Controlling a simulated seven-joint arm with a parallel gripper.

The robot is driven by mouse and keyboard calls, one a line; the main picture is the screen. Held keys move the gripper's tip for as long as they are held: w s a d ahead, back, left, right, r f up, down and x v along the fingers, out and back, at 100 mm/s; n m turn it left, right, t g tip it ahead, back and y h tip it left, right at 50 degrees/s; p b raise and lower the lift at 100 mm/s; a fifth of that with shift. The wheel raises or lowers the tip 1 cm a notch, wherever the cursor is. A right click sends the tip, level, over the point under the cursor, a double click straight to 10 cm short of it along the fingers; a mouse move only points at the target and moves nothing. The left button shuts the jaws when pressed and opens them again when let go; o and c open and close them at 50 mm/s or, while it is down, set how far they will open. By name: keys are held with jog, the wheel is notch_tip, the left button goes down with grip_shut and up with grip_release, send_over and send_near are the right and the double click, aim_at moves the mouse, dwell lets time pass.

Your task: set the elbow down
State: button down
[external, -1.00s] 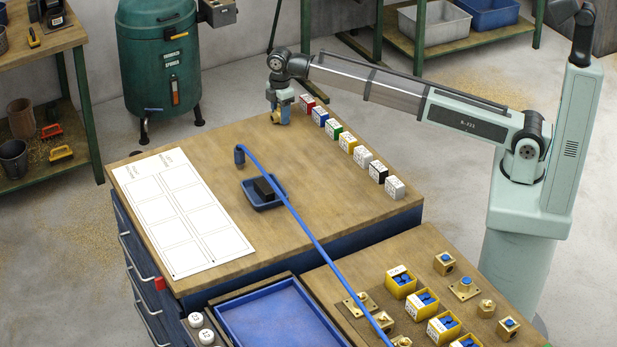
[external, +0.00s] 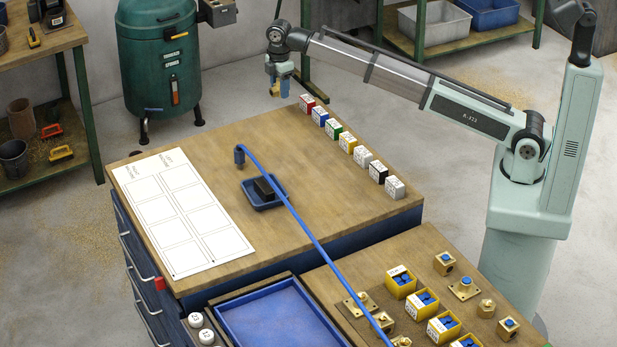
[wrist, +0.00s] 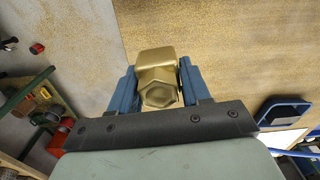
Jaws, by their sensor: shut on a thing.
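The brass elbow (wrist: 157,62) is between the two blue fingers of my gripper (wrist: 158,84) in the wrist view, with its hexagonal opening facing the camera. My gripper (external: 280,82) is shut on it. In the external view the elbow (external: 275,90) shows as a small brass patch beside the fingers. The elbow looks clear of the bench top.
Several coloured labelled blocks (external: 347,142) run along the bench's right side. A white sheet with outlined boxes (external: 183,210) lies at left. A blue tray with a black block (external: 263,203) sits mid-bench, with a blue hose (external: 290,205) arching past. The back left of the bench is clear.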

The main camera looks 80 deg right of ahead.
jog(key=s+a+r+n, duration=0.1)
jog(key=s+a, duration=0.2)
jog(key=a, duration=0.7)
jog(key=s+a+n, duration=0.2)
jog(key=a, duration=0.7)
jog(key=s+a+r+n, duration=0.1)
jog(key=s+a, duration=0.2)
jog(key=a, duration=0.7)
jog(key=m, duration=0.2)
send_over(333, 209)
jog(key=f, duration=0.2)
jog(key=m, duration=0.3)
jog(key=shift+r, duration=0.1)
jog(key=shift+f, duration=4.95)
jog(key=shift+f, duration=0.1)
